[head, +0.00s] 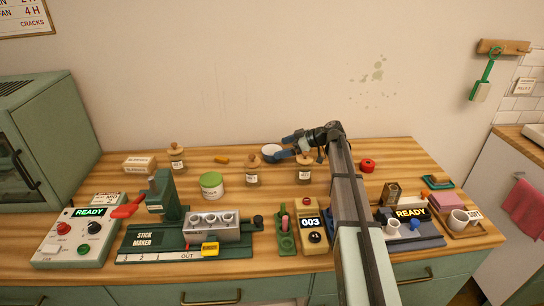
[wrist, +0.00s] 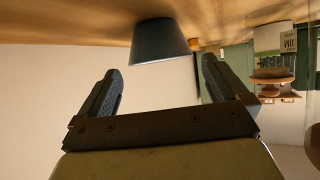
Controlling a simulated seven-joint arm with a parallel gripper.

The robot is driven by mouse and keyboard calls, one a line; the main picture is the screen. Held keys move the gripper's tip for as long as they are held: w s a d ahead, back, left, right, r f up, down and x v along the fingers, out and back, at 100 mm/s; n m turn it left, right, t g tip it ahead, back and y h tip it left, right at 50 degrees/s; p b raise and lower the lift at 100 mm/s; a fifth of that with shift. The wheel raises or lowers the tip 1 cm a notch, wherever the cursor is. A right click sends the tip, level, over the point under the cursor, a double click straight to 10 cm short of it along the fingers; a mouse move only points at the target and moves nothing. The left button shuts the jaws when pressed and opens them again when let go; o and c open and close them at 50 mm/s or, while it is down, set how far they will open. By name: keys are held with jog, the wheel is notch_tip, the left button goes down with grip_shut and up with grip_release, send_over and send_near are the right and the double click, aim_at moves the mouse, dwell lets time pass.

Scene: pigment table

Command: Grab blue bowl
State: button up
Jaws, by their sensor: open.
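The blue bowl (head: 269,150) stands at the back of the wooden table, with a pale inside in the head view. My gripper (head: 285,147) is at its right side, with its fingers spread and close to the rim. In the wrist view, the bowl (wrist: 160,42) shows as a dark blue-grey tapered wall against the wood, ahead of the two fingers and between their lines. My gripper (wrist: 160,75) is open there, with nothing between its fingers. I cannot tell whether a finger touches the bowl.
Corked jars (head: 252,170) and (head: 304,170) stand just in front of the bowl, close to my arm. A red ring-shaped thing (head: 367,165) lies right of my arm. The table left of the bowl is mostly clear.

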aim_at(272, 151)
jog(key=x, duration=0.6)
jog(key=shift+c, duration=0.2)
jog(key=c, duration=0.7)
